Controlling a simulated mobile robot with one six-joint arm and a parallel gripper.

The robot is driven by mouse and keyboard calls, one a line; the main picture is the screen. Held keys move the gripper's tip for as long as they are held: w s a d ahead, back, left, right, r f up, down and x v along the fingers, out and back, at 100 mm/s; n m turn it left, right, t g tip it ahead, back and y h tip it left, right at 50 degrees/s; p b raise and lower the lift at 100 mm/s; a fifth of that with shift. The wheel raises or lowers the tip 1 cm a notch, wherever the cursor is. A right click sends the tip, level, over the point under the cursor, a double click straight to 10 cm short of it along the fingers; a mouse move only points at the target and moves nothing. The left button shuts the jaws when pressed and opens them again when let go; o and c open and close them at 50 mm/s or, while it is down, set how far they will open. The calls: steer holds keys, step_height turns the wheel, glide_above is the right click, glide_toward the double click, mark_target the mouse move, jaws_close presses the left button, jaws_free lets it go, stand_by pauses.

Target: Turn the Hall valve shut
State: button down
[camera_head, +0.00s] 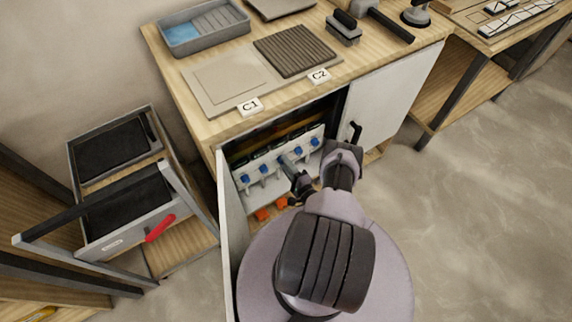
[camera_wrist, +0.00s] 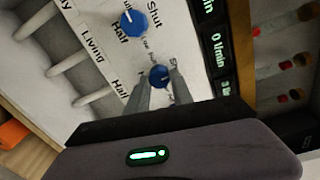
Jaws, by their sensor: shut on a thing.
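The Hall valve is a small round blue knob (camera_wrist: 160,75) on a white labelled panel, beside a label that appears to read Hall. In the wrist view my gripper (camera_wrist: 160,85) has one finger on each side of this knob and is shut on it. Marks for Shut and other settings are printed around it, partly hidden by the fingers. The knob's pointer direction is not clear. In the head view my gripper (camera_head: 290,168) reaches into the open cabinet to the row of blue knobs and hides the held one.
Another blue knob (camera_wrist: 133,22) sits close by, near the Living label. Dark displays with green digits (camera_wrist: 216,45) line the panel. The open cabinet door (camera_head: 229,240) stands to the left of my arm. The closed door (camera_head: 385,105) is to the right. Orange items (camera_head: 263,214) lie below.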

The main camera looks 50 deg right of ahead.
steer(key=c, duration=1.1)
jaws_free()
steer(key=v, duration=1.7)
steer(key=shift+s+b, duration=0.15)
steer(key=shift+b, duration=0.15)
steer(key=shift+r, duration=0.1)
